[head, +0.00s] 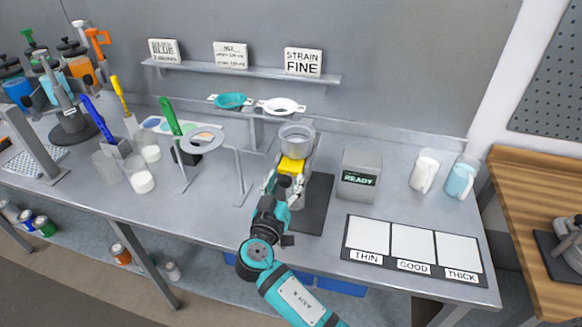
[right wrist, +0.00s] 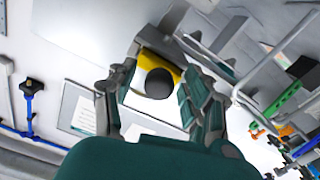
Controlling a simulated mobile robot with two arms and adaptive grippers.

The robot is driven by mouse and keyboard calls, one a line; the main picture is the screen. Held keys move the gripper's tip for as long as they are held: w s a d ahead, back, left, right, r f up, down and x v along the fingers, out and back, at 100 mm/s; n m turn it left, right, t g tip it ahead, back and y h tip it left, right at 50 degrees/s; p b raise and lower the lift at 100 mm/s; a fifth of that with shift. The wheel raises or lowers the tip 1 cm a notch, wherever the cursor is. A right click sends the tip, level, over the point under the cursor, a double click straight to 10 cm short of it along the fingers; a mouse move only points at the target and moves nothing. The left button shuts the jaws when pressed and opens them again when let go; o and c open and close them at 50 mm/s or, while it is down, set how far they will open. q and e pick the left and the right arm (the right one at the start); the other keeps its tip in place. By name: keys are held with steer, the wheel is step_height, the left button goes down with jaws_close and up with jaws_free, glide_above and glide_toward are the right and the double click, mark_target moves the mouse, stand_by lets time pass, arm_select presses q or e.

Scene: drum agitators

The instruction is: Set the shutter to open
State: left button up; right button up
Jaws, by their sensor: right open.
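A metal cup-shaped vessel (head: 297,133) stands upright on the bench above a yellow part (head: 292,166), which I take to belong to the shutter. In the right wrist view, the yellow part (right wrist: 165,60) carries a round black knob (right wrist: 159,84). My right gripper (head: 285,184) reaches up to the front of this device. Its fingers (right wrist: 155,88) are spread, with the black knob between them in the picture; I cannot tell whether they touch it. The gripper hides the lower front of the device in the head view. My left gripper is not in view.
A grey box reading READY (head: 359,176) stands right of the device. A panel marked THIN, GOOD, THICK (head: 413,264) lies at front right. A ring stand (head: 202,141) is on the left. Two strainers rest on a rack behind. A dark mat (head: 316,205) lies beside my gripper.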

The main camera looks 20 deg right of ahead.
steer(key=shift+w, duration=0.15)
steer(key=shift+r, duration=0.1)
steer(key=shift+c, duration=0.4)
jaws_close()
